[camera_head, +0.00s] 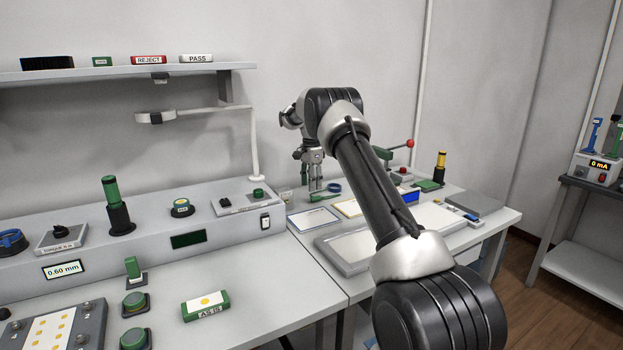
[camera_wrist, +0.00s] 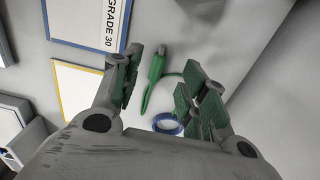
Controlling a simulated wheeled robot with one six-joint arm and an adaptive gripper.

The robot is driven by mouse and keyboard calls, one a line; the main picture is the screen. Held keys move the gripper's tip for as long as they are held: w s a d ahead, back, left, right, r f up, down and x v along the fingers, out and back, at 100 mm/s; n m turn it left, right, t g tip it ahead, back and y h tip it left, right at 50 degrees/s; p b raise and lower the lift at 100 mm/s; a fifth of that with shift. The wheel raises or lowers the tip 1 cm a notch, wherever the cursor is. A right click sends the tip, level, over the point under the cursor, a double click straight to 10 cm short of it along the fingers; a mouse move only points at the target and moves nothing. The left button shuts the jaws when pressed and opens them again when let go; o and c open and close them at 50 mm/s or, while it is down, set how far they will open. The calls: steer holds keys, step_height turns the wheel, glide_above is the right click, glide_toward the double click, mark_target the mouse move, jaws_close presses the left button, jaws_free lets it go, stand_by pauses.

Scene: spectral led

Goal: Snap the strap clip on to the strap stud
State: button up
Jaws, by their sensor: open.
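My gripper (camera_wrist: 160,78) is open, with one jaw on each side of a green clip-like piece (camera_wrist: 154,72). A green cord runs from it towards the right jaw, and a blue band (camera_wrist: 167,124) lies closer to the palm. These look like the strap clip and its strap. I cannot tell how far below the fingertips they lie. In the head view, my gripper (camera_head: 314,178) points down over the back of the right-hand bench, close to the blue band (camera_head: 334,187) and a green piece (camera_head: 317,197). I cannot make out the strap stud for certain in either view.
A blue-edged GRADE 30 card (camera_wrist: 90,18) and a yellow-edged card (camera_wrist: 85,88) lie left of the jaws in the wrist view. A red-knobbed lever (camera_head: 408,144) stands to the right of my gripper. A lamp post (camera_head: 254,145) stands to its left, with the wall behind.

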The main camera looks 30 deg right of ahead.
mark_target(314, 200)
step_height(314, 200, down, 6)
jaws_close()
jaws_free()
stand_by(0.4)
steer(key=shift+r, duration=0.1)
